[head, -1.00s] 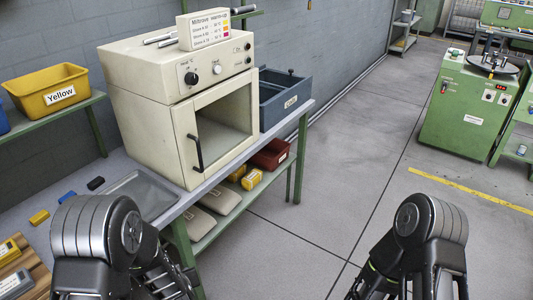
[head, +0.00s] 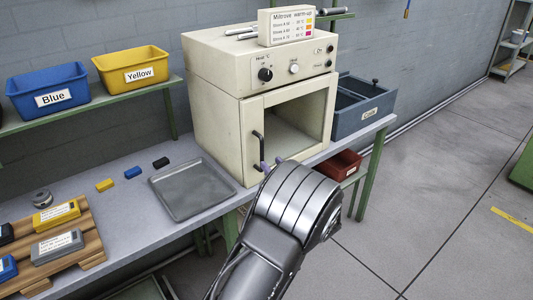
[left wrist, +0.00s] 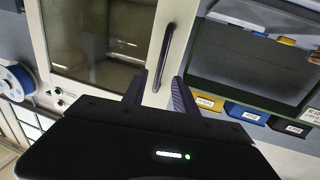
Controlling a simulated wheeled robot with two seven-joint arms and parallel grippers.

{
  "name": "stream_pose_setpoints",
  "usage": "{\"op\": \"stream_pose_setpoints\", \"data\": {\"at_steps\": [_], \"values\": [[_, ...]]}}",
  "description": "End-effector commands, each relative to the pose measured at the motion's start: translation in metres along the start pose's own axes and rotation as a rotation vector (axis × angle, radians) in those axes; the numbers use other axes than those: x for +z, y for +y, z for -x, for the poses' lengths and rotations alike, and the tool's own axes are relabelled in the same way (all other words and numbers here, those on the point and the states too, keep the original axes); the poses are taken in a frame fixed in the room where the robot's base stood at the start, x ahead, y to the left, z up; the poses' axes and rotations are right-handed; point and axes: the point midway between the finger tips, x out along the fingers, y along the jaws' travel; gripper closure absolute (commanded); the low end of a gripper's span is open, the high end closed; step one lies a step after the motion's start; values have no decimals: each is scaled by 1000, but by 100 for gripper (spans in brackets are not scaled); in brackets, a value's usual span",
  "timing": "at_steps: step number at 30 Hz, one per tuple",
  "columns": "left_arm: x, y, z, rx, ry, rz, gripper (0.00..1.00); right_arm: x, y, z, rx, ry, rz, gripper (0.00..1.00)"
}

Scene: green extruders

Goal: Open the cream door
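The cream door (head: 251,112) is on the front of the cream oven (head: 215,75) and looks shut. It has a dark window and a black upright bar handle (head: 257,150) on its left side. My left gripper (head: 270,163) is at the lower part of the handle, its fingertips just showing past my arm. In the left wrist view the handle (left wrist: 167,50) reaches down between the two spread fingers (left wrist: 159,90), with a gap beside it. My left gripper is open. My right gripper is out of view.
A grey tray (head: 190,190) lies on the bench left of the oven. A blue-grey bin (head: 362,108) stands right of it. Blue (head: 49,92) and yellow (head: 129,72) bins sit on the shelf. Small blocks and a wooden rack (head: 50,245) are further left. The floor on the right is clear.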

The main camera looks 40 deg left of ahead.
Motion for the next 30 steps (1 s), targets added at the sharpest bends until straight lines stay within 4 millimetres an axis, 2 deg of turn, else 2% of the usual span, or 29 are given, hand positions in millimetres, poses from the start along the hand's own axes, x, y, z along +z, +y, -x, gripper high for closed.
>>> {"op": "stream_pose_setpoints", "data": {"at_steps": [5,8,18,21,30], "values": [[0,0,-4,0,0,0,66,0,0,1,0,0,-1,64],[0,0,-12,0,0,0,66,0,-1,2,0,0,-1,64],[0,0,-63,0,-1,0,66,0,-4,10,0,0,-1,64],[0,0,-73,1,0,1,66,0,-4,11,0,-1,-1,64],[1,0,-78,2,-2,1,66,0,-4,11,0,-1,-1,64]]}}
